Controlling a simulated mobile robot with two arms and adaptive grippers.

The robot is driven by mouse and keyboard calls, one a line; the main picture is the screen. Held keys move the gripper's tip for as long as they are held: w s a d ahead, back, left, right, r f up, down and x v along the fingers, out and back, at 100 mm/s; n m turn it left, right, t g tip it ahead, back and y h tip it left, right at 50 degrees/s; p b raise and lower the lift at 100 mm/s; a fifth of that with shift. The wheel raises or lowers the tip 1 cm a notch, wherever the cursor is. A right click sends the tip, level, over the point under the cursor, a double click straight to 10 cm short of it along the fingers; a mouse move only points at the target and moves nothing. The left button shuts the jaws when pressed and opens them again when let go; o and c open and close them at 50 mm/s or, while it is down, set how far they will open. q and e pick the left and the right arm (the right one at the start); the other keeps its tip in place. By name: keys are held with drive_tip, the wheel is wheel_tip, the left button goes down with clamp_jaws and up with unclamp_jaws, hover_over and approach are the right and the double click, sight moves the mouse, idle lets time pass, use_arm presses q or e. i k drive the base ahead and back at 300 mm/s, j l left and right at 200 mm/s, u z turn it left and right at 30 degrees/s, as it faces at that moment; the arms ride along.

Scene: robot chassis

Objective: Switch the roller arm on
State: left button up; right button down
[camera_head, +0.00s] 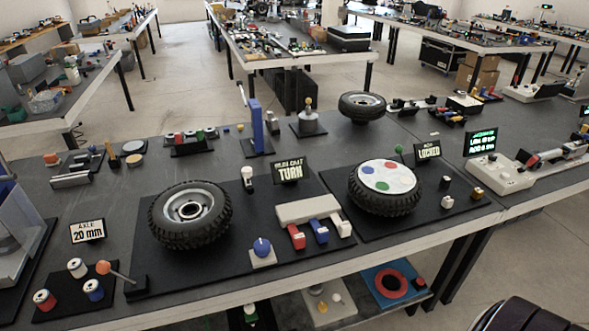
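Neither of my grippers is in view. I cannot tell for certain which device is the roller arm. A blue upright post (257,130) on a dark base has a thin pale arm (242,95) at its upper left. A small stand with a yellowish knob (308,112) is to its right. A lever with an orange ball (103,267) leans at the front left. A blue knob (262,246) sits on a white block. Red (297,237), blue (319,231) and white (341,226) tabs project from a white housing (308,208). No on/off state is readable.
A black tyre (160,222) and a tyre with a colour-spotted disc (357,195) occupy the front bench. Signs read "TURN" (290,171), "LOCKED" (428,152) and "20 mm" (87,231). A white control box (497,176) stands right. More cluttered benches stand behind, with open floor between.

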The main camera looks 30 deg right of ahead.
sight(247, 171)
drive_tip(key=z, duration=0.75)
drive_tip(key=l+u, duration=0.4)
drive_tip(key=l, duration=0.15)
drive_tip(key=k+l+u, duration=0.15)
drive_tip(key=l+u, duration=0.2)
drive_tip(key=l, duration=0.15)
